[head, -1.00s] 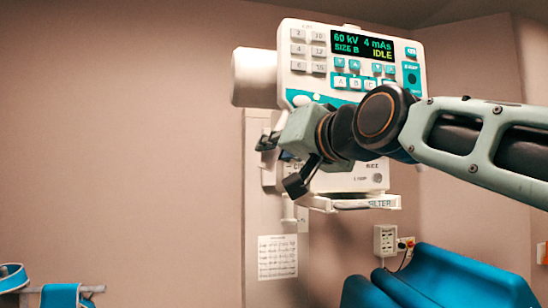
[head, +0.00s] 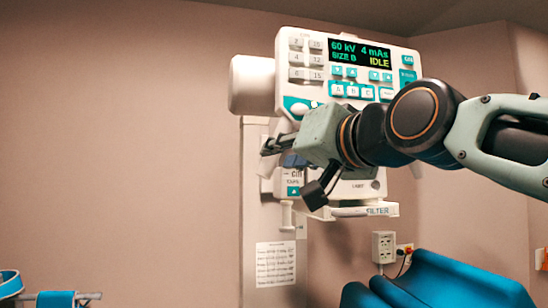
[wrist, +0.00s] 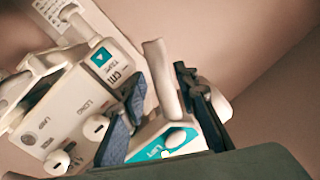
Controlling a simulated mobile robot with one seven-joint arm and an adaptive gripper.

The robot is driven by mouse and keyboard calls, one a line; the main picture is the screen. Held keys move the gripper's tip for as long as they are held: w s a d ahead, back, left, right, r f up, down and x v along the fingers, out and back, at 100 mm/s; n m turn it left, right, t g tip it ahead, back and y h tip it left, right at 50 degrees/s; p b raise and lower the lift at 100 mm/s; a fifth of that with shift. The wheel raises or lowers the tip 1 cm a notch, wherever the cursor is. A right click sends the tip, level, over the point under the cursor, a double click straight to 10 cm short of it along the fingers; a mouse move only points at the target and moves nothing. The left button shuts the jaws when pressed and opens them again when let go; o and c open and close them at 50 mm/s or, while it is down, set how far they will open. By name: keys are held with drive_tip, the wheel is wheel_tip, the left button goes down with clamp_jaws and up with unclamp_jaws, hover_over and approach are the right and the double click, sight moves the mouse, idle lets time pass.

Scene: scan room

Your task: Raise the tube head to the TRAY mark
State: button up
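The tube head (head: 300,97) is a white box with a lit panel reading 60 kV, 4 mAs and IDLE, and a white cylinder at its left. It rides on a pale wall column (head: 257,215). My gripper (head: 268,146) is at the panel's lower left, fingers pointing left. In the wrist view my gripper (wrist: 160,82) is open, with a dark finger on each side of a pale upright lever (wrist: 160,75). Contact with the lever cannot be told. A teal label beside its base seems to read Lift. A cm indicator (wrist: 108,62) shows nearby; its reading is unclear. I see no TRAY mark.
A filter tray (head: 380,209) juts out below the head. A printed sheet (head: 276,264) hangs on the column. Wall sockets (head: 384,247) and a blue padded item (head: 430,285) are at lower right. The wall left of the column is clear.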

drive_tip(key=v, duration=0.7)
drive_tip(key=shift+s, duration=0.3)
drive_tip(key=shift+d, duration=0.1)
drive_tip(key=s+d+f+g+h+p, duration=0.1)
drive_tip(key=d+f+g+h+p, duration=0.15)
drive_tip(key=f, duration=0.95)
drive_tip(key=s+d+f+g+h+p, duration=0.1)
drive_tip(key=f+g+h+p, duration=0.15)
drive_tip(key=f, duration=0.85)
drive_tip(key=s+d+f+g+h, duration=0.1)
drive_tip(key=s+d+f, duration=0.1)
drive_tip(key=f, duration=0.4)
drive_tip(key=s+d+f+g+h+p, duration=0.1)
drive_tip(key=s+d+f+g, duration=0.1)
drive_tip(key=s+f, duration=0.2)
drive_tip(key=s+d+f+m+g+h, duration=0.1)
drive_tip(key=s+d+f+g, duration=0.1)
drive_tip(key=f, duration=0.5)
drive_tip(key=shift+s+f+p, duration=0.35)
drive_tip(key=shift+s+f, duration=0.05)
drive_tip(key=shift+s, duration=0.25)
